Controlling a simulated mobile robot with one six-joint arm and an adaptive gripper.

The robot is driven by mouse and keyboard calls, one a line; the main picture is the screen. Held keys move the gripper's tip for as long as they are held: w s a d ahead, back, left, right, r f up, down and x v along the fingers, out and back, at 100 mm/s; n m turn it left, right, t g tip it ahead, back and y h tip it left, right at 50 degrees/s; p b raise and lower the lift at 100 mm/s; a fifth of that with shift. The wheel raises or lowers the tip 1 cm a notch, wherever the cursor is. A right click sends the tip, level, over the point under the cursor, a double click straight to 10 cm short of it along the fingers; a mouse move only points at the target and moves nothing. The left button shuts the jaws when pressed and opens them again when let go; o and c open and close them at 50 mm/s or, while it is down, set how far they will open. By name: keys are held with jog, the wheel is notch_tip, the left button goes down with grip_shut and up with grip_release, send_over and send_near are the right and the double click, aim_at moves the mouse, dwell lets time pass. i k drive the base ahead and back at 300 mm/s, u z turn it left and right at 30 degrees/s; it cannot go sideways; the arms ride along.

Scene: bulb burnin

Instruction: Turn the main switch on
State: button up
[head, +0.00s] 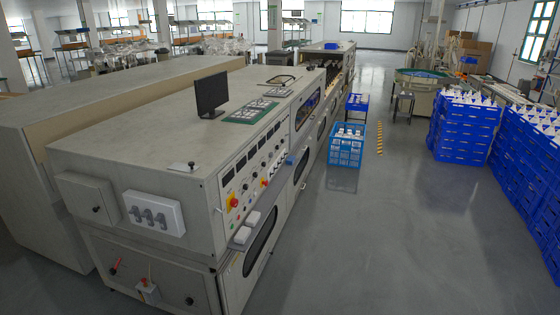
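A long beige machine (150,160) stands at the left and centre. Its long side carries a control panel with dark displays, knobs and buttons. A red rotary switch on a yellow plate (234,202) sits at the panel's near end; it looks like the main switch, but its position is too small to tell. A smaller red and yellow control (264,183) sits further along the panel. On the near end face are a red handle (116,265) and a small box with a red top (147,289). My gripper is not in view.
Open grey floor (390,240) runs along the panel side. Stacked blue crates (465,125) line the right. A monitor (212,94) stands on the machine.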

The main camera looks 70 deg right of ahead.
aim_at(233, 202)
jog(key=k, duration=0.7)
jog(key=z, duration=2.1)
jog(key=i, duration=1)
